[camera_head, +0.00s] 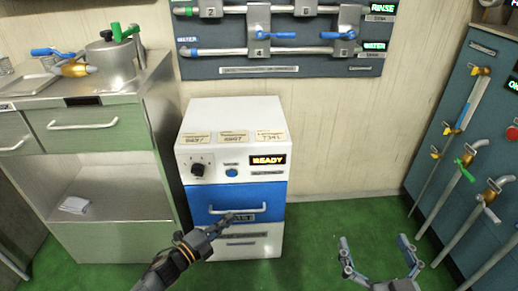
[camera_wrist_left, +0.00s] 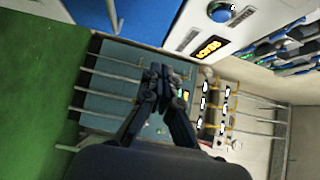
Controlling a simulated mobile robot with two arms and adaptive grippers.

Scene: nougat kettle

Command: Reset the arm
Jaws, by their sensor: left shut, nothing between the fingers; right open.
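My left gripper (camera_head: 228,220) is in front of the white and blue cabinet, close to its blue drawer in the picture; I cannot tell if it touches. In the left wrist view its fingers (camera_wrist_left: 161,72) are together with nothing between them. My right gripper (camera_head: 378,243) is open and empty, low over the green floor at the right. The white cabinet (camera_head: 232,125) has a lit READY display (camera_head: 268,160), a black knob and a blue button. Its blue drawer (camera_head: 270,195) has a white handle and looks closed.
A steel counter (camera_head: 120,95) with a pot (camera_head: 112,62) stands at the left. A valve panel (camera_head: 225,68) hangs on the back wall. A teal cabinet (camera_head: 450,130) with pipes and valve handles stands at the right. The green floor (camera_head: 330,225) between the cabinets is clear.

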